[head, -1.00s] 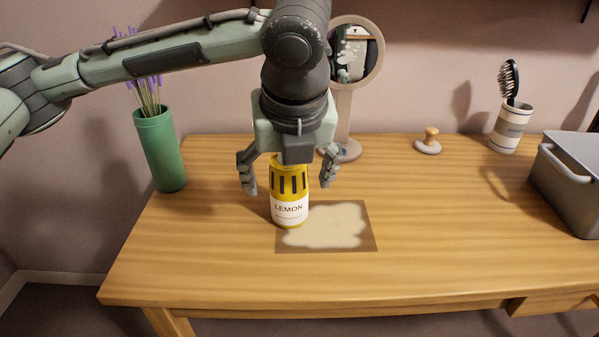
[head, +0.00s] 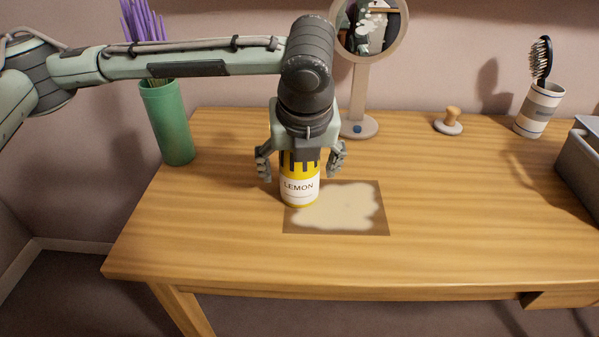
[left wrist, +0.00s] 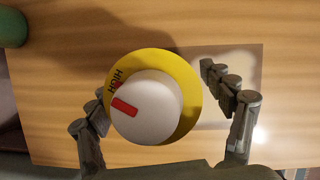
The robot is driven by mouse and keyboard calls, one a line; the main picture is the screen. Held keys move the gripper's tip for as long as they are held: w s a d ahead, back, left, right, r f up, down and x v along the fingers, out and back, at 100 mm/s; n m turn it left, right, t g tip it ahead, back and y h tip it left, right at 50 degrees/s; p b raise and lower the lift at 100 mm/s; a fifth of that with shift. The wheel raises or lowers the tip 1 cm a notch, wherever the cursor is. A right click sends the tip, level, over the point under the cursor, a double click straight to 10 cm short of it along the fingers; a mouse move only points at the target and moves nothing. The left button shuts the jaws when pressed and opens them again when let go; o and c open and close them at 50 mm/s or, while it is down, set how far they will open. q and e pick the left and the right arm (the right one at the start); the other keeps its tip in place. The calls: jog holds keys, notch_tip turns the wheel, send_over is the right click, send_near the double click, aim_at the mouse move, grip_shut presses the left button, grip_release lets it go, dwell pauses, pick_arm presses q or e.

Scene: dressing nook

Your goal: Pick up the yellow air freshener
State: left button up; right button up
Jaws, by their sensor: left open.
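The yellow air freshener (head: 299,188) is a can with a white "LEMON" label, upright on the wooden table at the left edge of a brown mat with a pale patch. Its upper part is hidden by my left gripper (head: 301,164) in the head view. The gripper points down over it, open, with one finger on each side. In the left wrist view the air freshener's top (left wrist: 150,105) shows a yellow rim and a white dial with a red mark and "HIGH". The left gripper's fingers (left wrist: 168,112) stand apart around it. My right gripper is not in view.
A green vase (head: 167,122) with purple stems stands at the left. A round mirror (head: 358,100), a wooden-knobbed stamp-like item (head: 449,122), a cup (head: 538,110) with a hairbrush and a grey bin (head: 580,165) stand behind and right. The table's front is clear.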

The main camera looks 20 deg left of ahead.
pick_arm(q)
jog(key=c, duration=1.4)
jog(key=shift+r, duration=0.1)
